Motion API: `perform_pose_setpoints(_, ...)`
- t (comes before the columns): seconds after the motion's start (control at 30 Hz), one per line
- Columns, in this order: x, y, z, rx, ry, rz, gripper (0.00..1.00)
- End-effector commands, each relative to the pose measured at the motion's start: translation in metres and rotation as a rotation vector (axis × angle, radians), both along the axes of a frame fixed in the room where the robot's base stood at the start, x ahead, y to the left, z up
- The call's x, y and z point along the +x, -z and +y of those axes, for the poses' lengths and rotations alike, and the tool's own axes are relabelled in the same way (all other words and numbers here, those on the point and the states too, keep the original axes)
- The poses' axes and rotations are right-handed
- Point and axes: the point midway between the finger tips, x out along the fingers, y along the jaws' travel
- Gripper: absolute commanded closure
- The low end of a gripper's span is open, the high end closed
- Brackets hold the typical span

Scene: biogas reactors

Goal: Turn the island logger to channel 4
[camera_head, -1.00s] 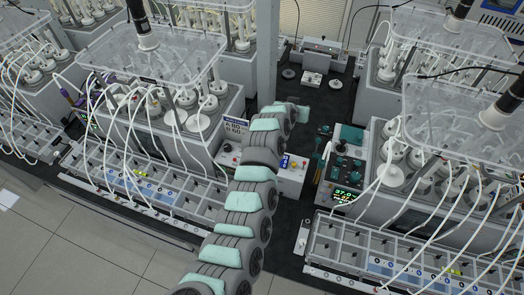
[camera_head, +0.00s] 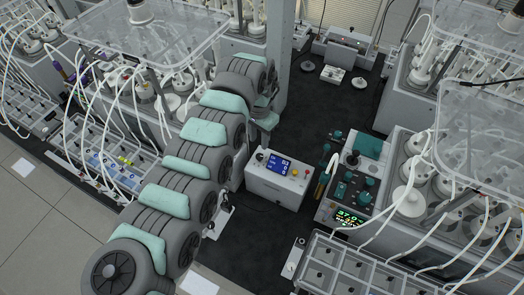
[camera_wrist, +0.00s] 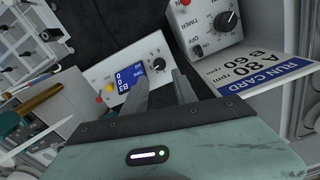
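The logger is most likely the white box (camera_head: 277,178) with a blue display, a black knob (camera_head: 261,156), and yellow and red buttons, standing on the dark bench. In the wrist view the same box (camera_wrist: 108,72) shows its display (camera_wrist: 130,75) and its knob (camera_wrist: 157,66); the knob's pointer setting is too small to read. My gripper (camera_wrist: 160,82) is open and empty, its two grey fingers apart. In the wrist view the knob shows just beyond the fingertips, with no clear contact. In the head view my wrist is above and behind the box.
A box with a TIMER knob (camera_wrist: 227,20) and a RUN CARD (camera_wrist: 258,75) are close on the right in the wrist view. A controller with green digits (camera_head: 348,205) stands right of the logger.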

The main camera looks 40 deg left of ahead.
Motion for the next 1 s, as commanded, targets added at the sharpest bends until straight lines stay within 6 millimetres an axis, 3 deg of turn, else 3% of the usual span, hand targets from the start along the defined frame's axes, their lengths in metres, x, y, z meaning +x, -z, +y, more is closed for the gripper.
perform_pose_setpoints(0.2,0.000,0.044,-0.002,-0.005,0.000,0.002,0.66)
perform_pose_setpoints(0.4,0.000,0.072,-0.002,-0.003,0.000,0.001,0.66)
perform_pose_setpoints(0.83,0.001,0.082,-0.001,0.000,0.001,-0.002,0.66)
perform_pose_setpoints(1.0,0.001,0.082,-0.001,-0.001,0.000,-0.002,0.80)
